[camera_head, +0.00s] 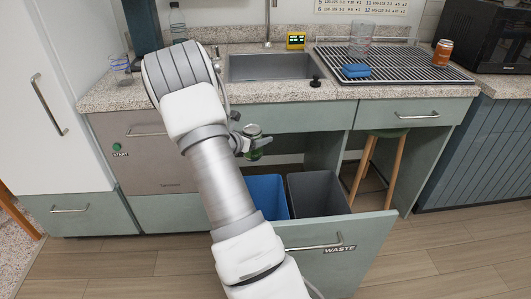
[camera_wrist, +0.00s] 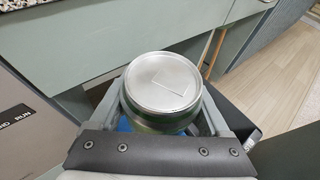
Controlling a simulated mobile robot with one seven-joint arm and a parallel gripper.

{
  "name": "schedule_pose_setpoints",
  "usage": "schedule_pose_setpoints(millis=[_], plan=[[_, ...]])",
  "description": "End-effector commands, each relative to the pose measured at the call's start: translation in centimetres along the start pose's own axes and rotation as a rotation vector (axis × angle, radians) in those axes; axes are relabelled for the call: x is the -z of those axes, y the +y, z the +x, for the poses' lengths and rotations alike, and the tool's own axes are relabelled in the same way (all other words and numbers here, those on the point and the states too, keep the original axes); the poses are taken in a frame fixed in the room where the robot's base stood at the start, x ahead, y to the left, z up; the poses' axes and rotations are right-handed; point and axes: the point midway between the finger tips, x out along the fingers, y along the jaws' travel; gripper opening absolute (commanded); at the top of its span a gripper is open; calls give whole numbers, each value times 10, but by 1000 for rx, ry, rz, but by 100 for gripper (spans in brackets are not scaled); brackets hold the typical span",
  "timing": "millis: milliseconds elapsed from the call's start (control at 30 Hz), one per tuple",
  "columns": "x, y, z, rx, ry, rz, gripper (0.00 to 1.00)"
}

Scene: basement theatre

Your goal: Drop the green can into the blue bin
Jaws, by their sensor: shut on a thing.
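The green can (camera_head: 254,148) is held in my gripper (camera_head: 247,141), in front of the cabinets and below counter height. In the wrist view the green can (camera_wrist: 161,90) shows its silver top, with my gripper's fingers on both sides of it. The blue bin (camera_head: 268,194) stands in the pulled-out drawer marked WASTE (camera_head: 340,248), below the can in the head view. Part of the blue bin is hidden behind my arm. A bit of blue (camera_wrist: 125,122) shows beneath the can in the wrist view.
A grey bin (camera_head: 318,192) stands right of the blue bin in the same drawer. A wooden-legged stool (camera_head: 364,160) is under the counter. A sink (camera_head: 265,67) is behind.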

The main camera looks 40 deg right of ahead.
Motion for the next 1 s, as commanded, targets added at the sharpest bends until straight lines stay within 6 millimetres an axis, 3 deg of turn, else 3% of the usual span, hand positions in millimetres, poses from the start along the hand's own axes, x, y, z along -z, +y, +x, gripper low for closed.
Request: schedule_pose_setpoints(millis=[33,200,367,800,1000], plan=[[7,-6,14,23,-2,11,29],[10,-16,31,63,0,27,29],[15,-17,35,67,0,28,29],[60,-16,52,65,1,27,29],[63,-16,54,65,0,28,29]])
